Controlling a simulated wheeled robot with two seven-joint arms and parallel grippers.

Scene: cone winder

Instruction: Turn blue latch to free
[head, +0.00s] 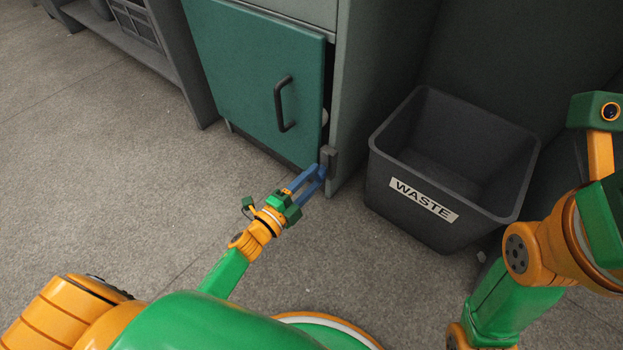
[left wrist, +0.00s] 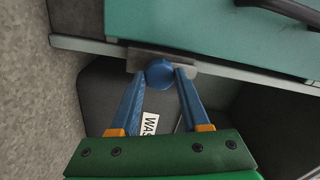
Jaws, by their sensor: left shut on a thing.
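The blue latch (left wrist: 160,73) is a round blue knob on a grey plate (left wrist: 185,62) at the cabinet's edge. My left gripper (left wrist: 159,75) has its two blue fingers on either side of the knob, shut on it. In the head view the left gripper (head: 322,171) reaches the grey plate (head: 328,156) at the lower right corner of the green door (head: 245,75). The latch cannot be told apart from my blue fingers there. My right arm shows at the right edge; its fingers are not in view.
A dark waste bin (head: 452,215), labelled WASTE, stands on the floor right of the cabinet. The door has a dark handle (head: 281,104), and a narrow dark gap shows along its right edge. A shelf unit (head: 122,43) stands at the back left. The floor at left is clear.

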